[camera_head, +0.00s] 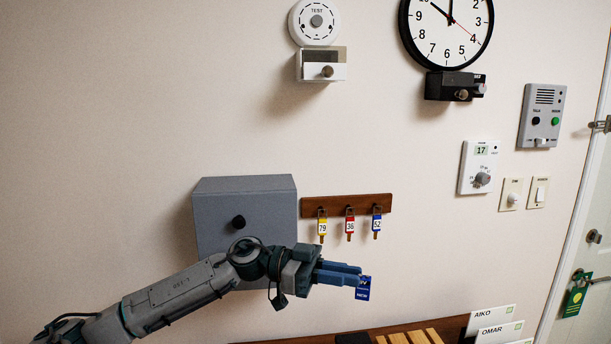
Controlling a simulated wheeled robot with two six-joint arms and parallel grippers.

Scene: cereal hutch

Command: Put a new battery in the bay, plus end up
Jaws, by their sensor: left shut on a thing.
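My left gripper (352,273) is shut on a blue battery (363,290) that reads "NEW". The battery hangs at the fingertips, above the shelf at the bottom; its terminals are too small to make out. A white round alarm marked "TEST" (316,22) is high on the wall, with a white box with a knob (321,65) under it. A wall clock (446,30) has a black box with a knob (455,86) under it. I cannot tell which box is the bay or what is inside. My right gripper is not in view.
A grey cabinet (245,200) stands behind my left arm. A wooden key rack (346,206) holds tagged keys. A thermostat (479,167), switches and an intercom (541,116) are at right, beside a door (590,230). Name cards (495,322) stand lower right. The upper left wall is bare.

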